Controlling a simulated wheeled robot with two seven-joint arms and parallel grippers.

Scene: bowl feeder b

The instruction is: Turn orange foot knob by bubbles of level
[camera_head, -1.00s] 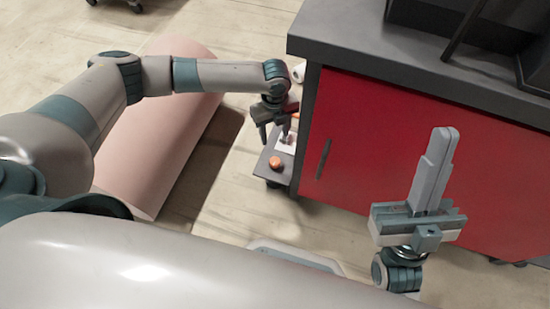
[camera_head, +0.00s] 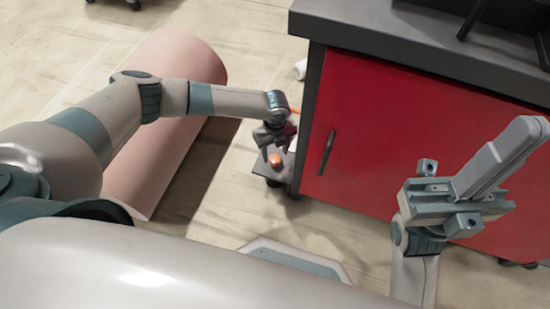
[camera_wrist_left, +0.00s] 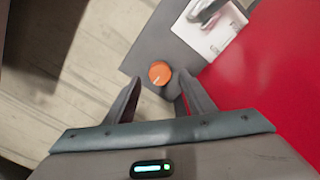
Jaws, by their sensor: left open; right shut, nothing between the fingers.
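The orange foot knob (camera_head: 275,160) sits on a grey plate (camera_head: 287,171) low beside the red cabinet. In the left wrist view the round knob (camera_wrist_left: 160,73) has a pale mark on its top. My left gripper (camera_head: 275,153) is open over the plate. In the left wrist view its two fingers (camera_wrist_left: 157,100) stand either side of the knob's near side, and I cannot tell whether they touch it. A white card with a metallic piece (camera_wrist_left: 212,22) lies farther along the plate; bubbles cannot be made out. My right gripper (camera_head: 505,160) is shut and empty at the right.
The red cabinet (camera_head: 385,140) with a dark top (camera_head: 350,30) and a black handle (camera_head: 327,152) stands right of the plate. A large pink cylinder (camera_head: 185,65) lies on the floor behind my left arm. Wooden floor (camera_head: 205,190) is open left of the plate.

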